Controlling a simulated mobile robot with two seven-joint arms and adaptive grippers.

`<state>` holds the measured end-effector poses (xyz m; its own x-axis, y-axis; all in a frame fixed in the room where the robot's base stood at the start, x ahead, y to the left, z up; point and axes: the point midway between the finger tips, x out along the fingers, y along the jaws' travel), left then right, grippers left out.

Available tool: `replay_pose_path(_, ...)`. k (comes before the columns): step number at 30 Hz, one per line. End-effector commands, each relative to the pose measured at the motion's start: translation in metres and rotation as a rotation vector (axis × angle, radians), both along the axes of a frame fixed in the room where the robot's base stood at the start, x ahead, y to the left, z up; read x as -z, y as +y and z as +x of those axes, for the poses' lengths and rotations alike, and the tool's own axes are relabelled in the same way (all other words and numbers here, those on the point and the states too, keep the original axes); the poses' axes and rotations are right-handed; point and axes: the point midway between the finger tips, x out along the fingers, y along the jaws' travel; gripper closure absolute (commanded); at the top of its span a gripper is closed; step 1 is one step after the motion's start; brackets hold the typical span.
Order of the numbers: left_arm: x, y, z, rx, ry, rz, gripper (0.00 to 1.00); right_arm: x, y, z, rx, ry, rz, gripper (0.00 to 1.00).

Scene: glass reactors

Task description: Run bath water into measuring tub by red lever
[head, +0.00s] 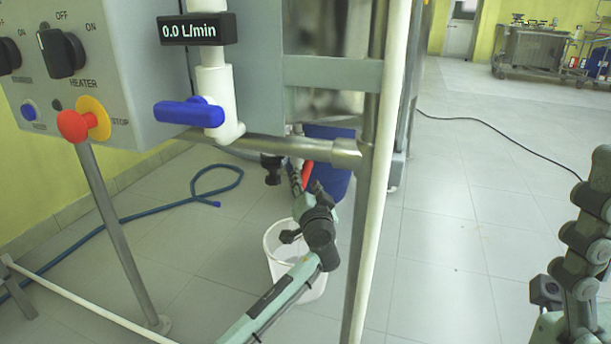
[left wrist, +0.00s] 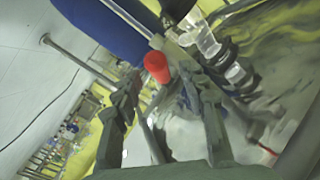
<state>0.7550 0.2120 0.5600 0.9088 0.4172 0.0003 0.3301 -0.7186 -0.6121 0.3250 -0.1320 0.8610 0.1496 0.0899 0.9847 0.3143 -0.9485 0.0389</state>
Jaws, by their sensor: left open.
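The red lever (head: 307,170) shows as a small red piece below the steel crossbar in the head view, partly hidden by my left gripper (head: 300,180). In the left wrist view, the lever's rounded red end (left wrist: 156,66) appears between the two fingers of my left gripper (left wrist: 160,92). These fingers are apart and not closed on it; I cannot tell whether they touch it. A white tub (head: 280,268), taken as the measuring tub, stands on the floor below, partly hidden by my left wrist. Its contents cannot be made out. My right gripper is not seen.
A flow display (head: 197,29) reads 0.0 L/min. A blue lever (head: 188,112) sits on a white pipe. A red stop button (head: 73,125) is on the panel. Steel and white posts (head: 378,200) stand close to my left arm. A blue hose (head: 130,216) lies on the floor.

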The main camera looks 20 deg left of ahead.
Motion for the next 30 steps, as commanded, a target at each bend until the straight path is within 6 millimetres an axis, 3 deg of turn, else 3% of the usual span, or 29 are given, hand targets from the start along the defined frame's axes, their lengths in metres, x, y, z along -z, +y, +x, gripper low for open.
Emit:
replay_pose_path(7, 0.001, 0.014, 0.030, -0.001, 0.000, 0.001, 0.58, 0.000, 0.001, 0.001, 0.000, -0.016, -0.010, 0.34)
replay_pose_path(18, 0.000, 0.017, 0.035, -0.001, 0.001, 0.000, 0.59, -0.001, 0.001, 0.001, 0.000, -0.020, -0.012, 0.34)
replay_pose_path(28, 0.000, 0.017, 0.035, -0.001, 0.001, 0.000, 1.00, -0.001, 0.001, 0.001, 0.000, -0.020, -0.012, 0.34)
replay_pose_path(30, 0.000, 0.017, 0.035, -0.001, 0.001, 0.000, 1.00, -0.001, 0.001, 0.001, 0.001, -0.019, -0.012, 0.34)
